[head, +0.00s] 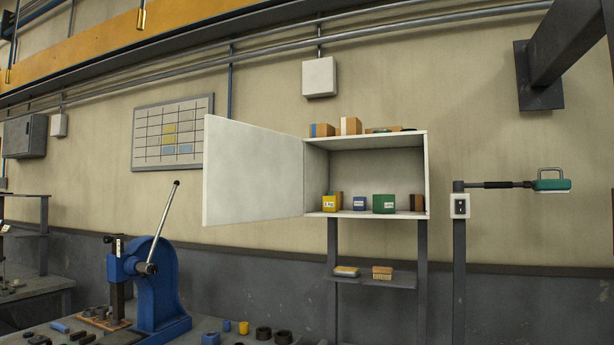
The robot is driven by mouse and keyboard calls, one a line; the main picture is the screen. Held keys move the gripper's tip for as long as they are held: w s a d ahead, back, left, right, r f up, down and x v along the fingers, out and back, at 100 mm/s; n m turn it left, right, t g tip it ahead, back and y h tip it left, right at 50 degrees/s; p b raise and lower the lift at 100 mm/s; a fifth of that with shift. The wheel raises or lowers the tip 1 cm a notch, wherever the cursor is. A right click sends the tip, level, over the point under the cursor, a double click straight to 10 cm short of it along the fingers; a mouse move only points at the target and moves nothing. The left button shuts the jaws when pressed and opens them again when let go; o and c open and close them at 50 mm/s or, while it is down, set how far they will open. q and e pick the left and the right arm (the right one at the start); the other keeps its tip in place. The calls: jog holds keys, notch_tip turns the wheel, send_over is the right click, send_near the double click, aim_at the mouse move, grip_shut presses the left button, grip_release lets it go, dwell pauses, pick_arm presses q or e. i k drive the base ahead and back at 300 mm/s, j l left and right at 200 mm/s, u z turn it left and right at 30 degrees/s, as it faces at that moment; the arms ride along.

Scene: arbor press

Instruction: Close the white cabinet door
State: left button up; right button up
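The white cabinet (427,178) stands on dark posts against the wall, right of the middle of the head view. Its white door (253,172) is hinged on the cabinet's left side and stands wide open, swung out to the left. Inside, on the cabinet floor, are a yellow box (329,203), a blue box (360,203), a green box (384,204) and a brown item at the right. Neither of my grippers shows in the head view.
A blue arbor press (158,285) with a raised lever stands on a bench at the lower left, below the door. Boxes (350,126) sit on top of the cabinet. A post with a green-handled lamp-like fixture (551,180) stands to the right.

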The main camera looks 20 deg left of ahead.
aim_at(252, 174)
jog(key=i+j+z, duration=0.2)
jog(key=j+z, duration=0.3)
jog(key=j, duration=0.8)
jog(key=j+z, duration=0.45)
jog(key=j, duration=1.9)
jog(key=k+j, duration=0.1)
jog(key=j, duration=0.9)
jog(key=k+j+z, duration=0.25)
jog(key=i+l, duration=0.1)
